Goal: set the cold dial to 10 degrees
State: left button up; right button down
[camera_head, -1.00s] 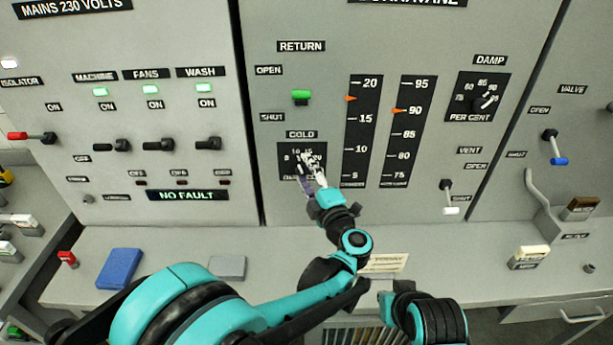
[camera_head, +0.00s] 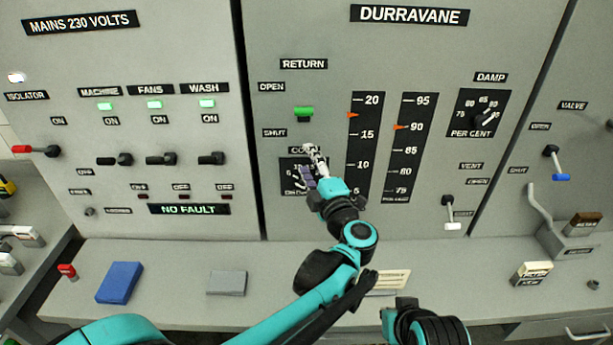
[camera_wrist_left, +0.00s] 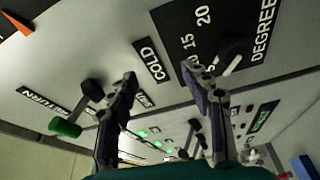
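The cold dial's black plate (camera_head: 287,178) is low on the middle panel in the head view, partly covered by my left gripper. In the left wrist view the dial plate (camera_wrist_left: 180,22) is at the upper right, with 15, 20 and DEGREES readable. Its dark knob (camera_wrist_left: 234,48) has a white pointer and is just beyond the right finger. My left gripper (camera_head: 311,160) is at the dial's upper right, over part of the COLD label. The left wrist view shows its fingers (camera_wrist_left: 160,85) apart, with nothing between them. The dial's exact setting is unclear.
The green return lever (camera_head: 304,112) is above the dial. Two scales with orange pointers (camera_head: 366,140) stand right of it. The damp dial (camera_head: 481,113) is farther right. A blue block (camera_head: 120,282) and a grey block (camera_head: 227,283) lie on the ledge below.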

pick_arm(q)
jog(key=s+f+m+h+p, duration=0.1)
jog(key=s+f+h+p, duration=0.1)
jog(key=s+f+h, duration=0.15)
jog(key=m+h+p, duration=0.2)
jog(key=h, duration=0.1)
send_near(304, 187)
jog(key=w, duration=0.1)
jog(key=shift+t, duration=0.3)
jog(key=w, duration=0.2)
jog(key=w+b, duration=0.1)
jog(key=w, duration=0.5)
jog(key=shift+f, duration=0.35)
pick_arm(e)
notch_tip(304, 187, up, 3)
pick_arm(q)
jog(key=c, duration=1.2)
